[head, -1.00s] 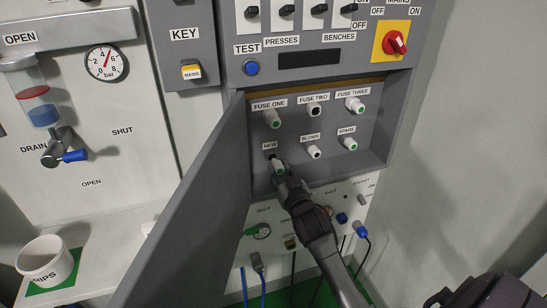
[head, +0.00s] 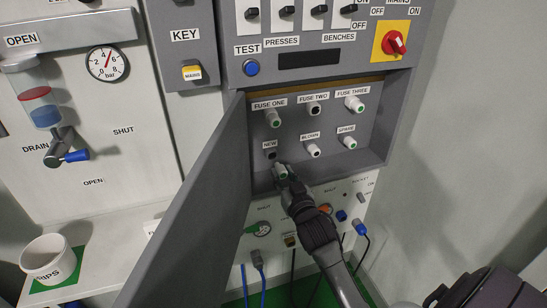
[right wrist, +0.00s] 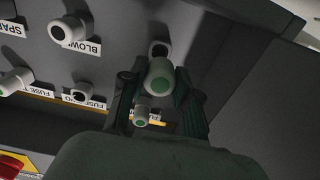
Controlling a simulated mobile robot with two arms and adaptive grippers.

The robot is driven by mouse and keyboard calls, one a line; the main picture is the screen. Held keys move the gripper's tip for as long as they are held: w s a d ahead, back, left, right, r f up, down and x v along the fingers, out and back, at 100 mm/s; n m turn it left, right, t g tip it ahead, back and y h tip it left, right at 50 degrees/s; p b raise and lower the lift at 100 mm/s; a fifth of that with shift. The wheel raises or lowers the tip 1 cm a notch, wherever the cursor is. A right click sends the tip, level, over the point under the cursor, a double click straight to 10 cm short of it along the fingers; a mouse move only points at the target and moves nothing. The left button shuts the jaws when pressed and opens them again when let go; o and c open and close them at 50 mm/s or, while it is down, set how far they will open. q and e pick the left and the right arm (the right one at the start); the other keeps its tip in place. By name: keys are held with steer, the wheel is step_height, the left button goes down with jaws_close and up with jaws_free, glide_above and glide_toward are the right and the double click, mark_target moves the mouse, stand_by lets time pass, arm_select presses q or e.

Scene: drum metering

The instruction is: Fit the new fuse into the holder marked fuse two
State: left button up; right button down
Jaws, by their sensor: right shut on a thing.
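The new fuse (head: 281,171), white with a green end, is held in my right gripper (head: 285,177). It stands just below and in front of the dark opening marked NEW (head: 270,155). In the right wrist view the fuse (right wrist: 158,76) sits between the fingers of my right gripper (right wrist: 160,92), its green end facing the camera, with a round opening just behind it. The holder marked fuse two (head: 314,108) is in the upper row, a pale ring with a dark centre and no green end. My left gripper is not in view.
Fuse one (head: 272,118), fuse three (head: 355,103) and spare (head: 349,143) show green ends. Blown (head: 312,150) has a dark end. The open cabinet door (head: 195,200) stands left of my right arm. The box's lower lip lies under the gripper.

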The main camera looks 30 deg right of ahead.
mark_target(283, 175)
steer(key=shift+s, duration=0.1)
steer(key=shift+p+v, duration=0.95)
steer(key=shift+v, duration=1)
steer(key=s+d+r+p, duration=0.2)
steer(key=d+r+p, duration=1.1)
steer(key=shift+p, duration=0.3)
